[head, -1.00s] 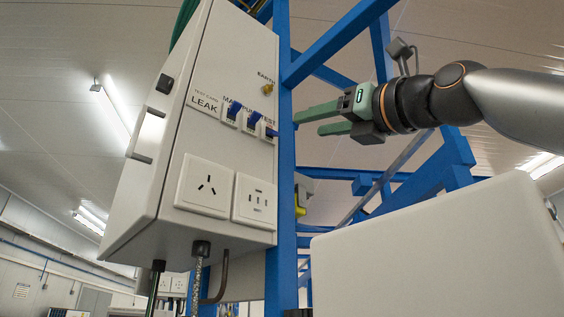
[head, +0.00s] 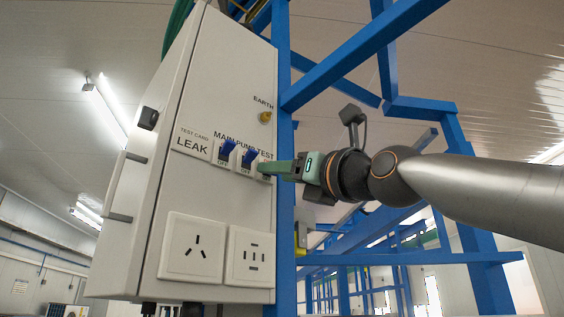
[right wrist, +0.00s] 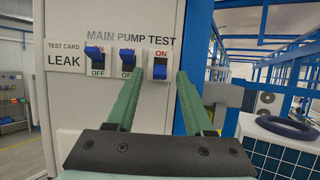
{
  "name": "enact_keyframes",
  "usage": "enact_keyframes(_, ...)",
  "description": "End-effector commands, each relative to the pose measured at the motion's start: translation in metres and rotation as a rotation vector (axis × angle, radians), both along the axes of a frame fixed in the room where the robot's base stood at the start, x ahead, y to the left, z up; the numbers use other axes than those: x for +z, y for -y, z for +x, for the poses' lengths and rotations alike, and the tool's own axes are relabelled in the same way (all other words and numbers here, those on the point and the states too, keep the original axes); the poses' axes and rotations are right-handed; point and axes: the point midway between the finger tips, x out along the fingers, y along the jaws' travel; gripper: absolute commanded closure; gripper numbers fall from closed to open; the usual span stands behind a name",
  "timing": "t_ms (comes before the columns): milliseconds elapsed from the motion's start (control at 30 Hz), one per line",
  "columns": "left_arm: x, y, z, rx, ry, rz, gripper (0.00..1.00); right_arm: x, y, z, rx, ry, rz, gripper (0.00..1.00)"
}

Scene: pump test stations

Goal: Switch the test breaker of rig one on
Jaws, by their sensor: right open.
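The grey-white rig panel (head: 225,75) carries three blue-levered breakers under the words MAIN, PUMP and TEST. The test breaker (right wrist: 159,66) is the rightmost; its lever sits low, with ON showing above it. The main breaker (right wrist: 96,58) and pump breaker (right wrist: 127,60) have levers up, with OFF showing below. My right gripper (head: 268,167) is at the panel's right side and hides most of the test breaker in the head view. In the right wrist view its green fingers (right wrist: 157,82) are open, one each side of the test breaker, with nothing between them held. My left gripper is not in view.
Two sockets (head: 196,249) sit below the breakers. A yellow earth terminal (head: 265,117) is above them. A blue frame post (head: 285,220) stands right beside the panel, close to my right gripper. A LEAK test card label (right wrist: 61,59) is left of the breakers.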

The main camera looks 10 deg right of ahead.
Motion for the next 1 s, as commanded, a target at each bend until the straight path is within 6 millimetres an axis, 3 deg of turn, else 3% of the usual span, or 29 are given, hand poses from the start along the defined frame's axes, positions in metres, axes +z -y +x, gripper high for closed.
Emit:
enact_keyframes(300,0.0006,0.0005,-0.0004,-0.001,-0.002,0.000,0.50,-0.0002,-0.0007,0.0009,0.000,0.000,0.000,0.47)
enact_keyframes(767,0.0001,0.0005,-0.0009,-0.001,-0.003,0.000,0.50,0.0002,-0.0004,0.0007,0.000,0.000,0.000,0.99)
enact_keyframes(1000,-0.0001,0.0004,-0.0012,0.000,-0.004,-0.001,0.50,0.0004,-0.0004,0.0006,0.000,0.001,0.001,1.00)
